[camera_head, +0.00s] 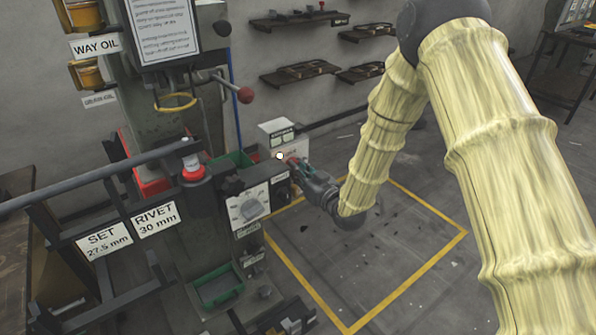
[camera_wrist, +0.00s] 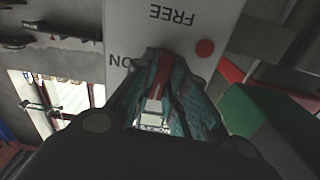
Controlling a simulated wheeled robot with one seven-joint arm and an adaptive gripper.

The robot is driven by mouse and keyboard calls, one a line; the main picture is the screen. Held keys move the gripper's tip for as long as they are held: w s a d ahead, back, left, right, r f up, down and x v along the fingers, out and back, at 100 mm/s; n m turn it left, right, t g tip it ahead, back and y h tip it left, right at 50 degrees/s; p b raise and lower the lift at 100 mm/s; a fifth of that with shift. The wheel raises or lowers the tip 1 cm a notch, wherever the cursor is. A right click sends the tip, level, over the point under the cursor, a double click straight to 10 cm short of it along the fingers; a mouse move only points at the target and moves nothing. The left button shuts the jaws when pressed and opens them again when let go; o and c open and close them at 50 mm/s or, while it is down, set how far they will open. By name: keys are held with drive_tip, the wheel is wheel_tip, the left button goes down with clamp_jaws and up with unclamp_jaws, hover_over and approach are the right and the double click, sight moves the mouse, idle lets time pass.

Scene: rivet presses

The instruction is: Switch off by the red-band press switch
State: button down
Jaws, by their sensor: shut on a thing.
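The switch box (camera_head: 291,149) is a pale box beside the press column in the head view. It fills the top middle of the wrist view (camera_wrist: 215,22), where upside-down lettering reads FREE and ON and a red round spot (camera_wrist: 205,47) shows. My gripper (camera_head: 295,164) is at the front of this box, with teal fingers. In the wrist view my gripper (camera_wrist: 168,68) is closed against the box face, between the lettering ON and the red spot. I cannot read the switch's position.
The press (camera_head: 185,125) stands left of the box, with a red-capped part (camera_head: 193,172) and a red-knobbed lever (camera_head: 245,95).

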drive_tip(key=shift+n, duration=0.6)
drive_tip(key=c, duration=1.4)
unclamp_jaws()
drive_tip(key=shift+c, duration=0.2)
drive_tip(key=shift+s+d, duration=0.1)
drive_tip(key=v, duration=1.2)
